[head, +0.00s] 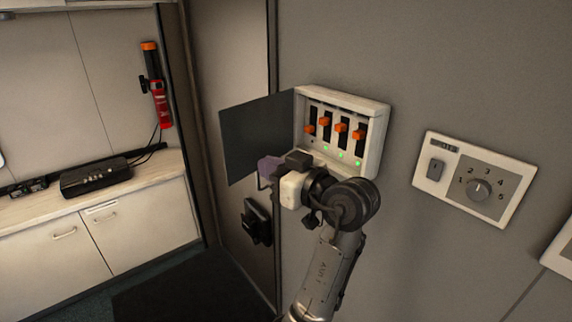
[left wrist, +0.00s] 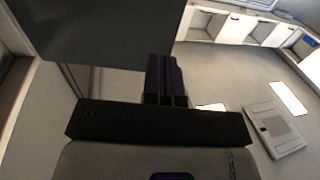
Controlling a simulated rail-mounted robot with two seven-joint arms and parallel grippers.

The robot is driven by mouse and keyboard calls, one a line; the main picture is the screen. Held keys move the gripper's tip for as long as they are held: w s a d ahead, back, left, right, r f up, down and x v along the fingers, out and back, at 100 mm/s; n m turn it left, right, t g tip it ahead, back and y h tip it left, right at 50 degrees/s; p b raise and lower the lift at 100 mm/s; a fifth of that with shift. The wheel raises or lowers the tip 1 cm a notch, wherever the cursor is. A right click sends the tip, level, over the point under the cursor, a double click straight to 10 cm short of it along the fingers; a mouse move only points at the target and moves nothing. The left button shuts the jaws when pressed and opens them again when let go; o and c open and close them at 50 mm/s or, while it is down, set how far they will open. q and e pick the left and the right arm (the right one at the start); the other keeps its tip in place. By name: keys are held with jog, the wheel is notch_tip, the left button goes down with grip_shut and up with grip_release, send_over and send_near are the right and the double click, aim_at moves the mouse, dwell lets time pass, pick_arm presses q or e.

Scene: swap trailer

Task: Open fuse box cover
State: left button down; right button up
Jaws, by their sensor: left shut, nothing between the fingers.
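The fuse box (head: 373,150) is a white box on the grey wall in the head view, with several orange-handled switches and small green lights. Its dark cover (head: 252,130) stands swung open to the left of the box; the cover also shows as a dark panel in the left wrist view (left wrist: 105,30). My left gripper (head: 266,170) is shut and empty, just in front of the lower part of the cover. Its closed purple fingers show in the left wrist view (left wrist: 165,80). I cannot tell whether they touch the cover. My right gripper is not in view.
A white control panel (head: 429,187) with a numbered dial (head: 479,189) is on the wall to the right. A black door handle (head: 257,222) is below the cover. A counter (head: 30,207) with a black device (head: 97,176) is at left, below a red-and-black torch-like object (head: 156,85).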

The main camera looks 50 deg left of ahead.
aim_at(235, 153)
pick_arm(q)
jog(key=p+x, duration=0.2)
jog(key=x, duration=0.3)
jog(key=shift+a+r, duration=0.15)
jog(key=shift+a, duration=0.1)
jog(key=shift+p+x, duration=0.5)
jog(key=shift+x, duration=0.4)
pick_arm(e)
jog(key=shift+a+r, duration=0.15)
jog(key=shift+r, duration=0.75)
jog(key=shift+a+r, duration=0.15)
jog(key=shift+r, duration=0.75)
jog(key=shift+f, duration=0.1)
